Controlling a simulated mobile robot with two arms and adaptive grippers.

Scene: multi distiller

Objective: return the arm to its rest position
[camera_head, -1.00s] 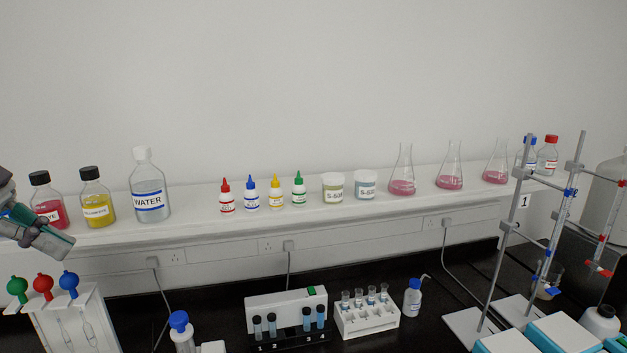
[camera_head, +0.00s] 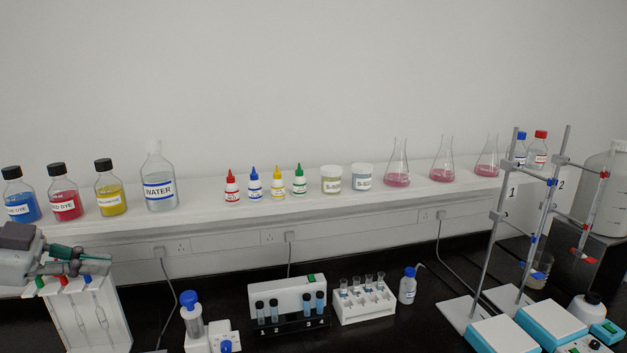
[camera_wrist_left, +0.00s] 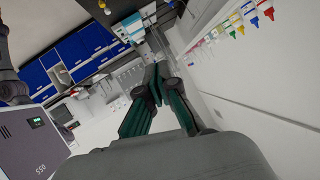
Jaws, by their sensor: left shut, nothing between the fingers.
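My left gripper (camera_head: 108,262) comes in from the left edge in the head view. It is shut and empty, in front of the shelf's lower edge and over the top of a white pipette stand (camera_head: 122,310). It hides most of the coloured bulbs on that stand. In the left wrist view the two dark green fingers (camera_wrist_left: 158,88) meet at their tips with nothing between them. My right gripper is in neither view.
A white shelf (camera_head: 240,212) carries dye bottles, a water bottle (camera_head: 159,180), small dropper bottles and flasks. The black bench below holds a tube rack (camera_head: 364,306), a wash bottle (camera_head: 407,287) and clamp stands (camera_head: 487,260) at the right. The wall above is bare.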

